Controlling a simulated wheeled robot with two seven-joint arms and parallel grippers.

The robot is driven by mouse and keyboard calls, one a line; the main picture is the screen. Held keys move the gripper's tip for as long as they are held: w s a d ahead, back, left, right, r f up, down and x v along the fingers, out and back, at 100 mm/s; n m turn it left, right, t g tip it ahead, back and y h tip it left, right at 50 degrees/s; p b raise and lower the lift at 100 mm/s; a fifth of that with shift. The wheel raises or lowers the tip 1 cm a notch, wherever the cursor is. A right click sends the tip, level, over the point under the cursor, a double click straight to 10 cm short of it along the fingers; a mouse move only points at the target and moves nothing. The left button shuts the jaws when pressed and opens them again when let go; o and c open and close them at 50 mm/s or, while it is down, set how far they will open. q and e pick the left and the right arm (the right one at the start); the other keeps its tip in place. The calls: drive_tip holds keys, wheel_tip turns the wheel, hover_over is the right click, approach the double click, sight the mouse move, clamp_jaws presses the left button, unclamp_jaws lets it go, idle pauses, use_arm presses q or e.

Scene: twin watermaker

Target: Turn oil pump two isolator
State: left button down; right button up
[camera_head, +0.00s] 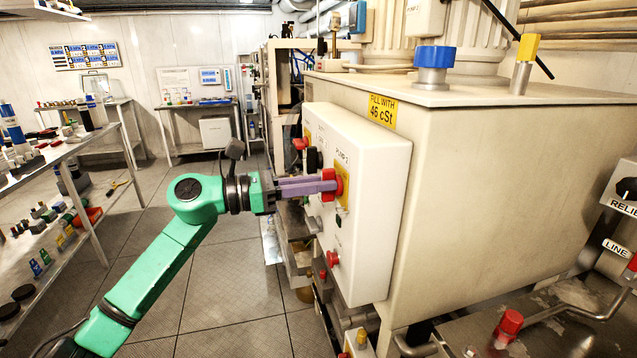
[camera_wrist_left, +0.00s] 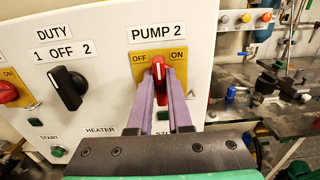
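The PUMP 2 isolator is a red rotary knob on a yellow plate marked OFF and ON, on the white control panel (camera_head: 382,200). In the head view the red knob (camera_head: 339,186) shows just beyond my purple fingertips. In the left wrist view the knob (camera_wrist_left: 158,68) stands roughly upright, between the OFF and ON marks. My left gripper (camera_head: 328,187) reaches the panel from the left. In the left wrist view its fingers (camera_wrist_left: 162,82) lie on either side of the knob's handle, which fills the narrow gap, so it appears shut on it. My right gripper is out of view.
A black DUTY selector (camera_wrist_left: 67,88) and another red knob (camera_wrist_left: 8,92) sit left of PUMP 2. A red button (camera_head: 332,259) is lower on the panel. The large cream tank (camera_head: 500,190) stands behind. Open floor (camera_head: 225,290) lies left.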

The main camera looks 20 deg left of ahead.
use_arm(q)
drive_tip(key=shift+n, duration=0.5)
drive_tip(key=n+p, duration=0.2)
drive_tip(key=n, duration=0.2)
drive_tip(key=n+p, duration=0.2)
drive_tip(key=n, duration=0.3)
drive_tip(key=n+p, duration=0.2)
drive_tip(key=n, duration=0.2)
drive_tip(key=shift+w+a+f+n+p, duration=0.1)
drive_tip(key=shift+w+a+n+p, duration=0.15)
drive_tip(key=shift+w+n+p, duration=0.1)
drive_tip(key=shift+f+n+p, duration=0.25)
drive_tip(key=shift+n+p, duration=0.9)
drive_tip(key=shift+n, duration=0.6)
drive_tip(key=shift+f, duration=0.1)
drive_tip(key=c, duration=0.8)
unclamp_jaws()
drive_tip(key=shift+c, duration=0.2)
